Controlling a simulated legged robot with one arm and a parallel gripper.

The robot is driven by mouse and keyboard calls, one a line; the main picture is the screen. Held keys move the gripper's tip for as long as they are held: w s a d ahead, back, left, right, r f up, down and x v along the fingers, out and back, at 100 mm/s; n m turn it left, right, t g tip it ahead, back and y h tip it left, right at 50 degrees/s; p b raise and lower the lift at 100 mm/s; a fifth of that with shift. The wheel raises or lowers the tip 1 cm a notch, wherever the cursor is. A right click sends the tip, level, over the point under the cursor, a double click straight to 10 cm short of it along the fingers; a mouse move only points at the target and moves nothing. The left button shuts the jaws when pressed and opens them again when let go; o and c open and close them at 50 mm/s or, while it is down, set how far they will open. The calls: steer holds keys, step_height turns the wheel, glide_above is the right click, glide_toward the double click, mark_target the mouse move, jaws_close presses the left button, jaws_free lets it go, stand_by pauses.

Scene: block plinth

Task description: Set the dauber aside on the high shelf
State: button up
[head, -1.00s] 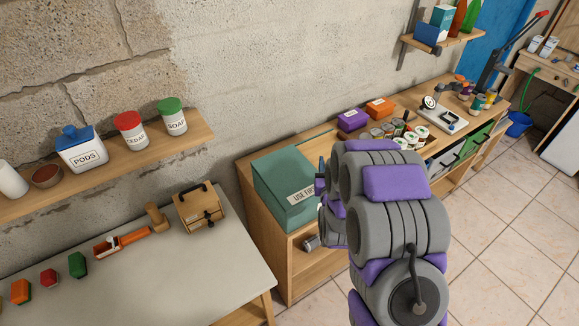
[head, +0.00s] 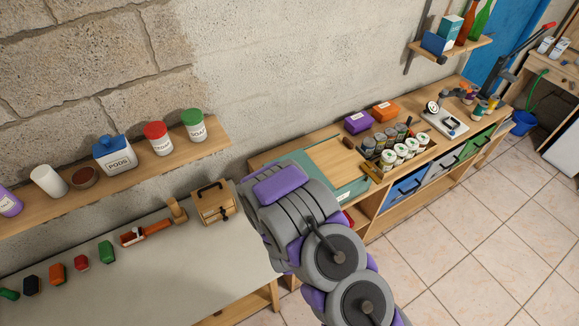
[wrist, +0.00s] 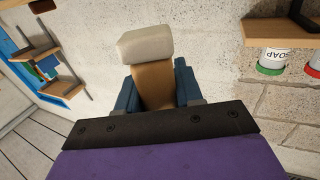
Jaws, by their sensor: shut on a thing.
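In the wrist view, the dauber (wrist: 155,82) has a tan wooden body and a thick cream pad at its far end. My gripper (wrist: 156,92) has its blue fingers shut on the wooden body, one on each side. The dauber is held clear, with the plain wall behind it. In the head view, my arm hides both gripper and dauber. A wooden wall shelf (head: 215,136) with jars is at the left. Another wall shelf (head: 462,48) with bottles and boxes is at the upper right. I cannot tell which is the high shelf.
The left shelf bears a green-lidded jar (head: 193,126), a red-lidded jar (head: 158,138), a blue-lidded PODS jar (head: 114,155), a bowl and a cup. Below it, a grey table (head: 180,270) holds several small items and a wooden box (head: 212,203). A crowded bench (head: 325,155) runs right.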

steer(key=w+b, duration=0.1)
steer(key=w, duration=0.2)
steer(key=shift+d+f+b, duration=0.1)
steer(key=shift+f+b, duration=0.3)
steer(key=b, duration=0.2)
steer(key=w+b, duration=0.1)
steer(key=b, duration=0.2)
steer(key=shift+w+a+f+h+b, duration=0.15)
steer(key=shift+a+f+h+b, duration=0.1)
steer(key=shift+a+h+b, duration=0.15)
steer(key=shift+w+b, duration=0.1)
steer(key=shift+b, duration=1)
steer(key=shift+b, duration=0.55)
steer(key=b, duration=0.2)
steer(key=shift+a+r+b, duration=0.2)
steer(key=shift+a+b, duration=0.05)
steer(key=shift+b, duration=0.1)
